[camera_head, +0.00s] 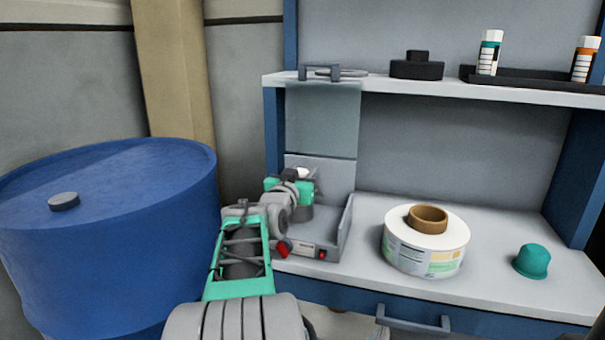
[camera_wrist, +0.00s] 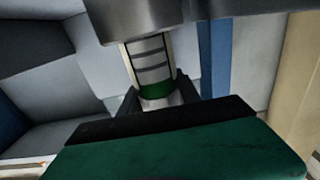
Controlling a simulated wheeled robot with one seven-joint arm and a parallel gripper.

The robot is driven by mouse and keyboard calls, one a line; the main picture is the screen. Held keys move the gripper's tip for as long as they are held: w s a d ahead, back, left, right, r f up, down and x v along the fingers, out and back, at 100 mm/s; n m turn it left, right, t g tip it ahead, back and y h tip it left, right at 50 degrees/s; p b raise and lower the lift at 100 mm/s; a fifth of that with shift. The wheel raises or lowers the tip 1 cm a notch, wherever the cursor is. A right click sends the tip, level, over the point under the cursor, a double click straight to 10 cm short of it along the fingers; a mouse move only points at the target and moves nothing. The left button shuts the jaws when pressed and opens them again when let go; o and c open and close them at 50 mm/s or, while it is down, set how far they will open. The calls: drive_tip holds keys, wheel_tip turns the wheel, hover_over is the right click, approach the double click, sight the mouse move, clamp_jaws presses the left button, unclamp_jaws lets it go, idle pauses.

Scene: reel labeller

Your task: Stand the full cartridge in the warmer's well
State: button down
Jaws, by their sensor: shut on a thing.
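My gripper (camera_wrist: 158,98) is shut on a cartridge (camera_wrist: 152,62) with a white end, a green band and grey-striped label. In the wrist view its far end is hidden at a grey metal block (camera_wrist: 150,18), and I cannot tell whether it is inside. In the head view my gripper is over the grey machine at the left of the bench, and a white cap (camera_head: 302,173) shows just above it. A grey cylinder (camera_head: 301,212), perhaps the warmer's well, shows under my gripper. My arm hides part of the machine.
A teal-labelled cartridge (camera_head: 490,54) and an orange-labelled one (camera_head: 584,60) stand at a black tray (camera_head: 530,83) on the upper shelf. A label reel (camera_head: 415,255) and teal dome (camera_head: 532,261) sit on the bench. A blue drum (camera_head: 110,240) stands left.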

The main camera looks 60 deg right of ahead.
drive_tip(key=shift+f, duration=0.25)
drive_tip(key=c, duration=1.1)
unclamp_jaws()
drive_tip(key=shift+c, duration=0.2)
drive_tip(key=shift+a, duration=0.1)
drive_tip(key=s+a+b, duration=0.1)
drive_tip(key=a+b, duration=0.4)
drive_tip(key=a, duration=0.5)
drive_tip(key=shift+s+a+b, duration=0.35)
drive_tip(key=shift+s, duration=0.05)
